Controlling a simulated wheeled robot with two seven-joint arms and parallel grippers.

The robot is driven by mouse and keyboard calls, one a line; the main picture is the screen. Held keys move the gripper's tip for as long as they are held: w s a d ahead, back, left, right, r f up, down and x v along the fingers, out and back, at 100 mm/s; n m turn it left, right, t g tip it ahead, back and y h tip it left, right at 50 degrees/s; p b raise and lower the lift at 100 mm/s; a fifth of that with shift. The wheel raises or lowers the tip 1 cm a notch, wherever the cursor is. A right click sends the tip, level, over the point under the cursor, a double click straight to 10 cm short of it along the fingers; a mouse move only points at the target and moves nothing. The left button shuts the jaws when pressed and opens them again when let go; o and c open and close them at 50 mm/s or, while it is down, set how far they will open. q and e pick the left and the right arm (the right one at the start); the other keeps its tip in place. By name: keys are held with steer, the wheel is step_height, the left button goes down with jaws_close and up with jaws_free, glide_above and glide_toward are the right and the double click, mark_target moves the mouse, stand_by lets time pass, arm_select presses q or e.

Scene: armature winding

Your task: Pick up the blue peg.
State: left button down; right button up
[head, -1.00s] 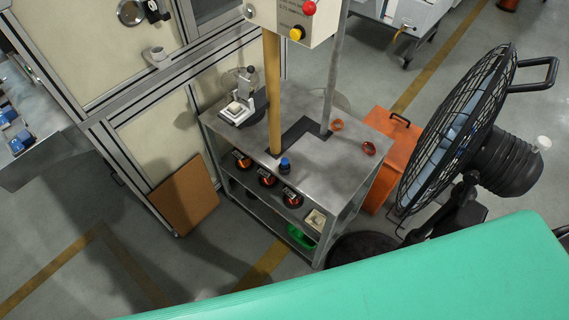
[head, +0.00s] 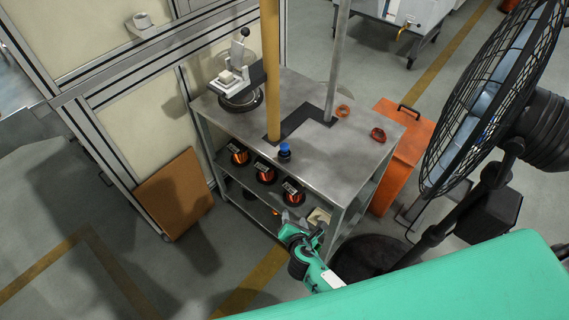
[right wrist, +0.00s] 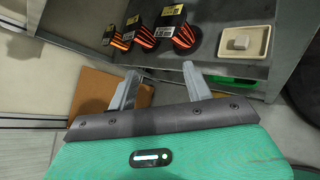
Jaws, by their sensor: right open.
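The blue peg (head: 284,149) stands upright near the front edge of the grey metal cart top (head: 325,165), just right of the yellow post. It has a blue top and a dark lower part. It does not show in the right wrist view. My right gripper (head: 282,219) is in front of the cart, below and apart from the peg, near the lower shelf. In the right wrist view its two fingers (right wrist: 160,88) are spread with nothing between them. My left gripper is not in view.
Wire spools (head: 265,173) sit on the cart's shelf, with a small tray (right wrist: 240,42) beside them. The yellow post (head: 271,75) and a grey pole (head: 337,60) rise from the cart. A press (head: 238,75) stands at its left. A large fan (head: 490,90) is at the right.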

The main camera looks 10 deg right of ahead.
steer(key=w+a+r+n+t+h+b, duration=0.1)
steer(key=w+a+r+n+t+b, duration=0.2)
steer(key=r, duration=0.6)
steer(key=n+t+h, duration=0.1)
steer(key=n+t, duration=0.2)
glide_toward(285, 152)
steer(key=w, duration=0.5)
steer(key=w+d, duration=0.1)
steer(key=w, duration=0.1)
steer(key=shift+w+d, duration=0.15)
steer(key=shift+w+d+r, duration=0.1)
steer(key=shift+w+d, duration=0.1)
steer(key=shift+w, duration=0.6)
steer(key=w, duration=0.2)
steer(key=w+d, duration=0.1)
steer(key=w, duration=0.1)
steer(key=shift+w, duration=0.1)
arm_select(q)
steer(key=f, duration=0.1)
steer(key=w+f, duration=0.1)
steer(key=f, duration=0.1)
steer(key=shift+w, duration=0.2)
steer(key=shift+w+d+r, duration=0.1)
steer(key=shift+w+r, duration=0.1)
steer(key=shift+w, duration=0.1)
arm_select(e)
steer(key=c, duration=1.1)
